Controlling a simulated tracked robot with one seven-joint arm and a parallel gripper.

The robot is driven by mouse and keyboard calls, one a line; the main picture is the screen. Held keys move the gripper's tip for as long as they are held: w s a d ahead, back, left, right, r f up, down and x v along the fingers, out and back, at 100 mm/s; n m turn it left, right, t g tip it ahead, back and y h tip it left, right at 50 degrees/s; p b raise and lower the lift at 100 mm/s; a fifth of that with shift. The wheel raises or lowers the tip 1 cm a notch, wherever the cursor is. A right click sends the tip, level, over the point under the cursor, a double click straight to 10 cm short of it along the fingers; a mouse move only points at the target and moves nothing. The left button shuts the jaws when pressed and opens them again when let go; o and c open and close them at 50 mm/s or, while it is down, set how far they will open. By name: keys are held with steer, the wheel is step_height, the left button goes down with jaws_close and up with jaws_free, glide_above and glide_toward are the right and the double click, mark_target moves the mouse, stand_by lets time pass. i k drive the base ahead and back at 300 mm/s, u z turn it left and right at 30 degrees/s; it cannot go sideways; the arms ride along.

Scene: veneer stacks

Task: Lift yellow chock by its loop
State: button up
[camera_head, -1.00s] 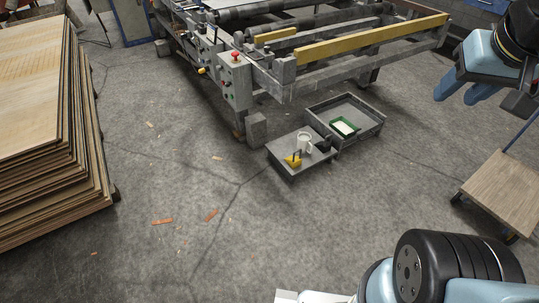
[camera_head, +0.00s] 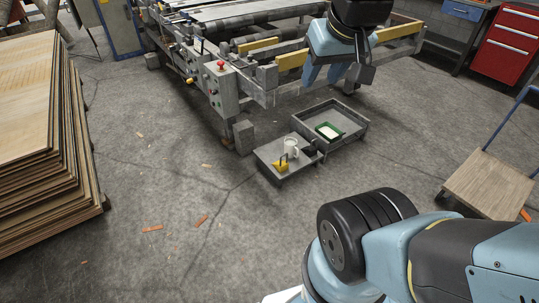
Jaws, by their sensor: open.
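The yellow chock (camera_head: 280,167) sits on a low grey platform (camera_head: 283,178) on the floor. A thin dark upright shape at its top looks like its loop, too small to make out well. A white mug (camera_head: 291,147) stands just behind the chock, and a small dark item (camera_head: 310,151) lies to the right. My gripper (camera_head: 323,79) is open, with blue fingers pointing down. It appears above and to the right of the chock in the picture, clearly apart from it, and nothing shows between its fingers.
A grey tray (camera_head: 356,139) with a green-rimmed box (camera_head: 328,131) adjoins the platform. A roller machine (camera_head: 222,90) stands behind. Veneer stacks (camera_head: 30,130) are at left, a wooden cart (camera_head: 488,184) at right. Floor in front and left is mostly open, with orange scraps.

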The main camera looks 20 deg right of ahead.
mark_target(281, 166)
steer(key=i, duration=0.95)
steer(key=z, duration=0.05)
